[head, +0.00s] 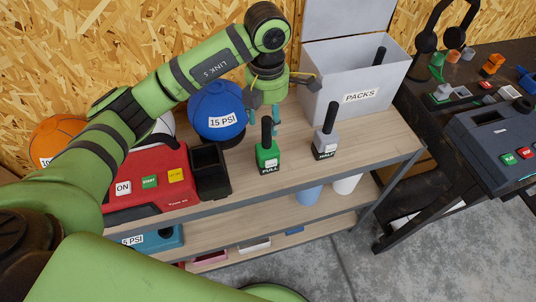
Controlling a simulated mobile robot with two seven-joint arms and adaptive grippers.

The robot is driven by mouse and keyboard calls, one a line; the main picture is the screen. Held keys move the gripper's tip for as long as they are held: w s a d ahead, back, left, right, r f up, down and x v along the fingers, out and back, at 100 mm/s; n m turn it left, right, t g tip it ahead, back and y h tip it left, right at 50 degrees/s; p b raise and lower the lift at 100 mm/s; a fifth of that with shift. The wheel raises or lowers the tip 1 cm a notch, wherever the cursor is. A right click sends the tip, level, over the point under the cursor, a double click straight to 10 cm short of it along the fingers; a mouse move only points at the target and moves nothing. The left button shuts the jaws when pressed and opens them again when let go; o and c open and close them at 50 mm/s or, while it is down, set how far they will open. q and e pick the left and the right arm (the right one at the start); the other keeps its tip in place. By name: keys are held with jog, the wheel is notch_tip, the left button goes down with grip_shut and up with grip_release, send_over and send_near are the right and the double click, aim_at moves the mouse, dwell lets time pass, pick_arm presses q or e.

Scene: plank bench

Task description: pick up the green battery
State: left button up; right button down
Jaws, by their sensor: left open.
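The green battery (268,156) stands upright on the wooden bench top, with a black handle rising from it and a FULL label on its front. A grey battery (325,146) labelled HALF stands to its right. My left gripper (277,101) is open and points down, above and slightly behind the green battery's handle. It holds nothing that I can see. Whether a finger touches the handle cannot be told from this view. My right gripper is not in view.
A blue ball (217,112) marked 15 PSI sits left of the gripper. A red charger (146,184) with a black slot (210,172) is beside the green battery. A grey PACKS bin (352,76) stands behind the grey battery. A dark table (418,105) is at right.

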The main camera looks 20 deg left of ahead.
aim_at(266, 132)
pick_arm(q)
jog(key=f+p, duration=0.2)
jog(key=f, duration=0.1)
jog(key=f+p, duration=0.2)
jog(key=f, duration=0.1)
jog(key=shift+w+a, duration=0.2)
jog(key=shift+f, duration=0.25)
jog(key=shift+w, duration=0.1)
grip_shut()
